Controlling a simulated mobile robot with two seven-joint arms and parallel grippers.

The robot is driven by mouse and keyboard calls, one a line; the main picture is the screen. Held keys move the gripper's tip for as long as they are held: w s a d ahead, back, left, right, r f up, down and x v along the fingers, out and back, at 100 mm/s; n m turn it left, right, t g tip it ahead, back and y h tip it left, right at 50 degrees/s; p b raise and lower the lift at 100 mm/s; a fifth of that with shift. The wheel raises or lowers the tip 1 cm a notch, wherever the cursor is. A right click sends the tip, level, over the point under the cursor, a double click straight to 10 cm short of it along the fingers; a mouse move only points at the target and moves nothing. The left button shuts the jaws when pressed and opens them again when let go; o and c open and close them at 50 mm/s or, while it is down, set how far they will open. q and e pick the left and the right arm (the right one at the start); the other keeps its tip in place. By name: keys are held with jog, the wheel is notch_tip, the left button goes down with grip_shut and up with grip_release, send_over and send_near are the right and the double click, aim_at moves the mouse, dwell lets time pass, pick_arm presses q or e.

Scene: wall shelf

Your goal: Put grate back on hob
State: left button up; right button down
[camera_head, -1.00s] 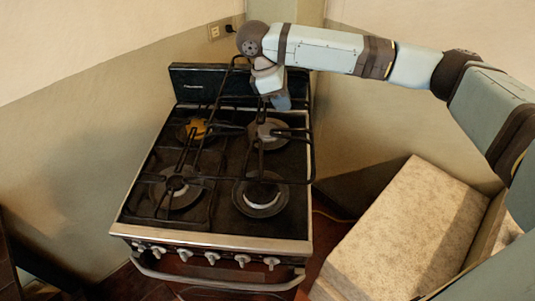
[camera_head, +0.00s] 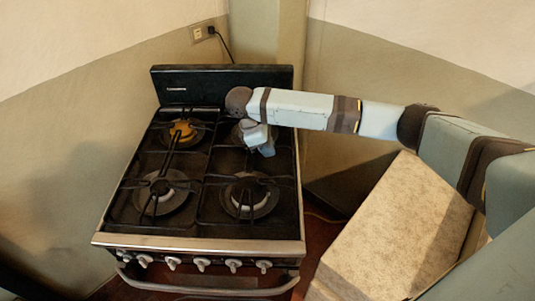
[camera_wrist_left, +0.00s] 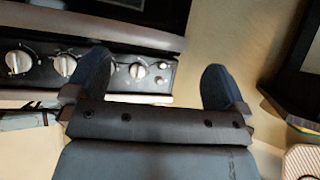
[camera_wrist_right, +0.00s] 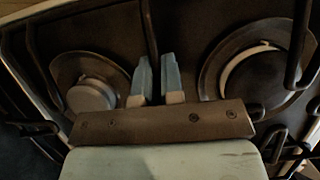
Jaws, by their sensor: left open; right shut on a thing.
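The hob (camera_head: 200,222) is the black top of a cooker, with burners at front and back. A black wire grate (camera_head: 226,179) lies over its right half, low and roughly level; I cannot tell if it is fully seated. Another grate (camera_head: 174,148) lies over the left half. My right gripper (camera_head: 265,152) is over the back right burner, pointing down. In the right wrist view its fingers (camera_wrist_right: 157,75) are shut on a dark bar of the right grate (camera_wrist_right: 151,30). My left gripper (camera_wrist_left: 155,72) is open and empty, facing the cooker's front knobs.
The cooker's black back panel (camera_head: 225,87) rises behind the hob. Knobs (camera_head: 202,265) and a handle bar (camera_head: 205,291) run along its front. A speckled, light-topped block (camera_head: 395,235) stands to the right. Walls close in behind and at the left.

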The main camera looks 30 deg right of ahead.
notch_tip(320, 180, down, 2)
jog(key=shift+w+f, duration=0.1)
jog(key=shift+f, duration=0.15)
jog(key=c, duration=1.3)
grip_release()
jog(key=shift+f, duration=0.1)
jog(key=shift+o, duration=0.2)
